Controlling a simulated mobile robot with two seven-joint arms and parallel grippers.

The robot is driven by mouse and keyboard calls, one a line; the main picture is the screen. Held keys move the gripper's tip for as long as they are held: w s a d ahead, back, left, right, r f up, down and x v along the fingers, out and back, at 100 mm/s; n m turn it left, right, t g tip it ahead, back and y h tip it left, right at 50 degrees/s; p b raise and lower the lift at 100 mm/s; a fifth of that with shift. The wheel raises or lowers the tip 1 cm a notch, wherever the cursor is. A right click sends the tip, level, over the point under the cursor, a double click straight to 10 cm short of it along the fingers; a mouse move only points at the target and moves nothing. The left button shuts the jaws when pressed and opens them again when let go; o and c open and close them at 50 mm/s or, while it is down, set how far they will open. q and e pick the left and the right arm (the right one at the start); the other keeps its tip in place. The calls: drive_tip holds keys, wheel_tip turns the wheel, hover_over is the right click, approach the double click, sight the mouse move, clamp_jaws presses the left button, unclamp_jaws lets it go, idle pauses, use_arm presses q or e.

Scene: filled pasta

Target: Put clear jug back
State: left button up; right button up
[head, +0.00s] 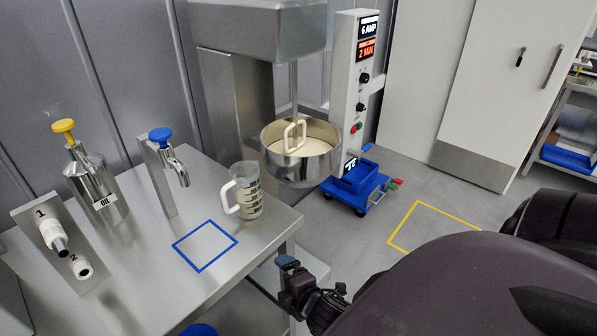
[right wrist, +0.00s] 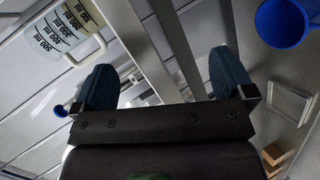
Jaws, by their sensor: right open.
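The clear jug (head: 246,192) stands upright on the steel table (head: 150,262), near its right edge. It has dark volume marks, a white handle on its left side and pale contents. It stands beside the blue outlined square (head: 205,246), up and right of it. My right gripper (head: 288,265) is below the jug in the head view, off the table's edge and apart from the jug. In the right wrist view its blue fingers (right wrist: 165,82) are spread with nothing between them, and the jug (right wrist: 68,28) shows at upper left. My left gripper is not in view.
A mixer bowl (head: 302,165) hangs right behind the jug. A blue-knobbed tap (head: 170,155), an oil canister (head: 92,188) and a numbered dispenser (head: 58,240) stand to the left. A yellow floor outline (head: 400,232) lies right. A blue round container (right wrist: 283,22) shows in the wrist view.

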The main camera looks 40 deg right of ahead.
drive_tip(key=s+a+f+m+g+y, duration=0.1)
drive_tip(key=s+a+f+m, duration=0.2)
drive_tip(key=s+m, duration=0.4)
drive_tip(key=m, duration=0.6)
drive_tip(key=shift+s+f+y, duration=0.15)
drive_tip(key=shift+f+y, duration=0.25)
